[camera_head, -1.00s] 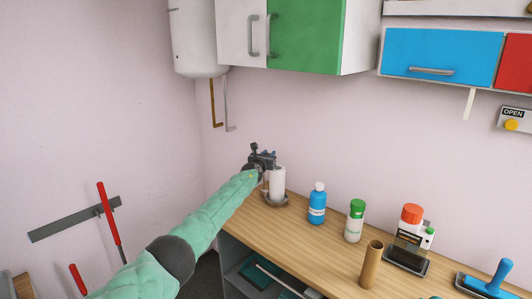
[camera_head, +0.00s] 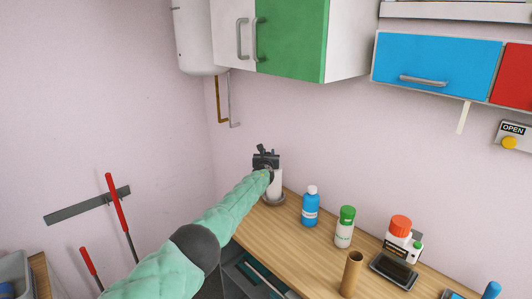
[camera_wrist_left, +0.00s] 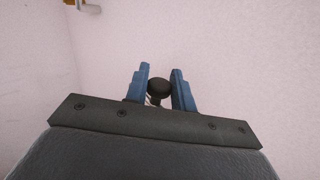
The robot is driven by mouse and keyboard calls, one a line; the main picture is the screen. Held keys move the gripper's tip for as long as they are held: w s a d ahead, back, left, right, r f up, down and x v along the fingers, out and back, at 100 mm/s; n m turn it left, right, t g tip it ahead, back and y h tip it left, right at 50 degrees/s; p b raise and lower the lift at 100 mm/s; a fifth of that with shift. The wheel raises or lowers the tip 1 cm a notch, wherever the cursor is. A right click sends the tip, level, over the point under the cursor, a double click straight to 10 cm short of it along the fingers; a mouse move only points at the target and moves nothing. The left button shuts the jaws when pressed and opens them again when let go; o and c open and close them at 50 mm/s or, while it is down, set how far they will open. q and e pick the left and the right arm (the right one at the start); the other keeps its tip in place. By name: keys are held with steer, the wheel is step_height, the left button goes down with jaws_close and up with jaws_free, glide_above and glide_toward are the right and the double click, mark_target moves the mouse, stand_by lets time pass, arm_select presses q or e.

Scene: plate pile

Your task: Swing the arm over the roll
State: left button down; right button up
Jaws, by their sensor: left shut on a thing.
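The white paper roll (camera_head: 276,184) stands upright on a round grey holder base (camera_head: 275,200) at the far left corner of the wooden counter. My left gripper (camera_head: 266,158) is at the top of the roll and, with my forearm, hides its upper and left parts. In the left wrist view, its blue fingers (camera_wrist_left: 160,76) are shut on a dark round knob (camera_wrist_left: 159,88), apparently the end of the holder's arm. The rest of that arm is hidden. My right gripper is not in view.
On the wooden counter (camera_head: 322,241) right of the roll stand a blue bottle (camera_head: 310,208), a green-capped container (camera_head: 344,228), a brown tube (camera_head: 352,273) and a red-topped dispenser (camera_head: 399,236). Cabinets with a green door (camera_head: 290,38) hang above. The wall is close behind.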

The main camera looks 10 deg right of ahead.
arm_select(q)
steer(key=shift+w+d+r+n+y, duration=0.1)
steer(key=shift+w+n+y, duration=0.05)
steer(key=shift+n+y, duration=0.45)
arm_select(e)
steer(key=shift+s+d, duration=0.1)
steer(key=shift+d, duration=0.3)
arm_select(q)
steer(key=c, duration=1.2)
jaws_free()
steer(key=shift+c, duration=0.2)
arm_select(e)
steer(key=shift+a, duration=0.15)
